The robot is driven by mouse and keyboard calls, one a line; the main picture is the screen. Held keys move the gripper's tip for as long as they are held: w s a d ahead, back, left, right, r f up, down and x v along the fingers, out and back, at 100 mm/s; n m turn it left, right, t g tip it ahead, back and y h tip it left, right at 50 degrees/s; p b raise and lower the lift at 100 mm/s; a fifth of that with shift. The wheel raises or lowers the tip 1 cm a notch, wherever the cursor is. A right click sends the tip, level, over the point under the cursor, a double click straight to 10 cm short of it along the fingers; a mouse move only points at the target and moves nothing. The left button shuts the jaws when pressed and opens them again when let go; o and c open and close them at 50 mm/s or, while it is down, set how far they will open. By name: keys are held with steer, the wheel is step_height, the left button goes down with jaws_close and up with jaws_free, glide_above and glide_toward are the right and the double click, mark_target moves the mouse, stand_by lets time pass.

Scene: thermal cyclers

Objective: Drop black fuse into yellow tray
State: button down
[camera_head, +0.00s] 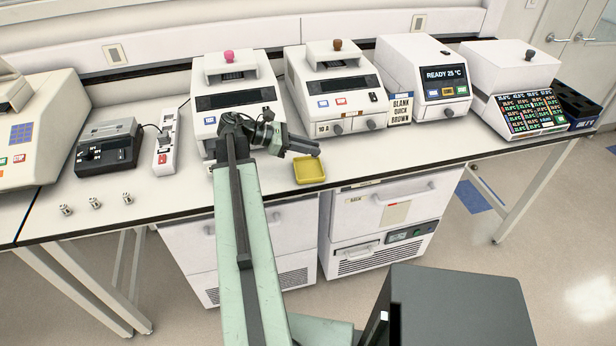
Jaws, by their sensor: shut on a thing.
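The yellow tray (310,180) is a small shallow dish on the white bench, near its front edge and below the second cycler. My gripper (312,150) is just above the tray's back edge, pointing right. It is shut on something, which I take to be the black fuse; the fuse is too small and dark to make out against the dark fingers. The tray's visible floor looks empty.
Two white cyclers (234,97) (333,98) stand behind the tray. A READY 25 °C unit (425,95) is to the right. Several small metal parts (95,202) lie at the left front. A power strip (166,140) and a black device (108,148) stand left. Bench right of the tray is clear.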

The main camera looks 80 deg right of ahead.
mark_target(310, 173)
step_height(310, 173, down, 6)
steer(key=b, duration=0.5)
steer(key=shift+b, duration=0.3)
steer(key=shift+r, duration=0.15)
steer(key=c, duration=1.2)
jaws_free()
steer(key=shift+c, duration=0.2)
steer(key=p+v, duration=0.3)
steer(key=v, duration=0.4)
steer(key=shift+d+r, duration=0.1)
steer(key=shift+r, duration=0.05)
steer(key=shift+w, duration=0.4)
